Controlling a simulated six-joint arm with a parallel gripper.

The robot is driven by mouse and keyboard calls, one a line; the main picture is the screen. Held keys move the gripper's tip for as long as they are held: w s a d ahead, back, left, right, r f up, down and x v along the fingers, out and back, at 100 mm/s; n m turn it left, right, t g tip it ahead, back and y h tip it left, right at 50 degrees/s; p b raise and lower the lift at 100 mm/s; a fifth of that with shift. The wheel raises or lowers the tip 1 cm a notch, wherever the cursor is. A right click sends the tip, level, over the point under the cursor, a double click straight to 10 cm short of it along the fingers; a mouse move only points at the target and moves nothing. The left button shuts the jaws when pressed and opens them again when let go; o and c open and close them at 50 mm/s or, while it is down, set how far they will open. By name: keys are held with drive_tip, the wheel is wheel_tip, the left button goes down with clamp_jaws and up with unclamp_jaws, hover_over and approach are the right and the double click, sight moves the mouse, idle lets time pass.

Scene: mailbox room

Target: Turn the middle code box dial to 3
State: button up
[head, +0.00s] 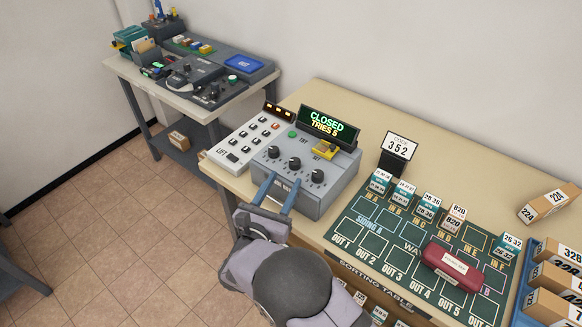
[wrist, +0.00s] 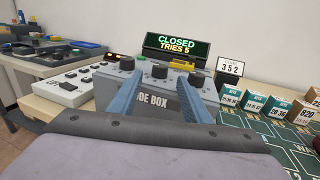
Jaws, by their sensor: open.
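The grey code box (head: 308,192) stands on the sorting table, with a row of three black dials on its sloped face. The middle dial (head: 294,164) sits between the left dial (head: 273,152) and the right dial (head: 317,176). Its pointer setting is too small to read. A display (head: 328,124) on the box reads "CLOSED TRIES 5". My gripper (head: 278,190) is open and empty at the front of the box. In the wrist view the middle dial (wrist: 159,72) shows just beyond and between the two blue fingers, apart from them.
A white keypad (head: 248,140) marked LIFT stands left of the box. A yellow lever (head: 325,148) sits behind the right dial. A code card (head: 398,147) reads 352. Small boxes and a red case (head: 452,266) lie on the green mat to the right.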

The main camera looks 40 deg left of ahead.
sight(293, 166)
drive_tip(key=shift+p+x, duration=0.95)
drive_tip(key=shift+x, duration=2.1)
drive_tip(key=shift+d, duration=0.1)
drive_tip(key=c, duration=1)
